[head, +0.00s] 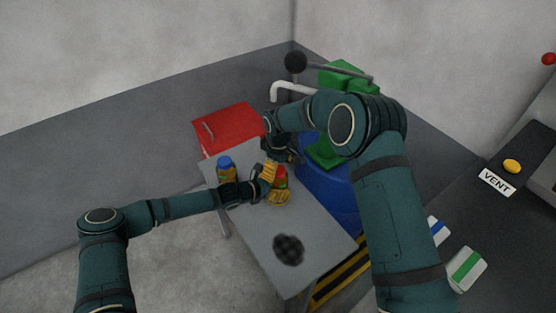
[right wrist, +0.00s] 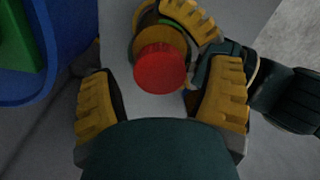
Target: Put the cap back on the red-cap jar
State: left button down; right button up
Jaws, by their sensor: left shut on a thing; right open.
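The red-cap jar (right wrist: 175,36) shows below the right gripper in the right wrist view, with a golden body and some green. Its red cap (right wrist: 160,69) lies over the jar's top in that view; I cannot tell whether it is seated. In the head view the red top (head: 280,175) shows between the yellow fingers of my left gripper (head: 272,186), which is shut on the jar above the grey table. My right gripper (right wrist: 161,100) is open, its fingers on either side of the cap and apart from it. In the head view it is mostly hidden behind its arm.
A blue-cap jar (head: 226,169) stands on the grey table (head: 318,238), left of my left gripper. A dark round patterned thing (head: 289,249) lies towards the front. A red cabinet (head: 227,127) and a blue drum (head: 338,192) stand beside the table. The table's front is otherwise clear.

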jog(key=shift+f, duration=0.55)
jog(key=c, duration=1.2)
jog(key=o, duration=1.2)
jog(key=shift+r, duration=0.15)
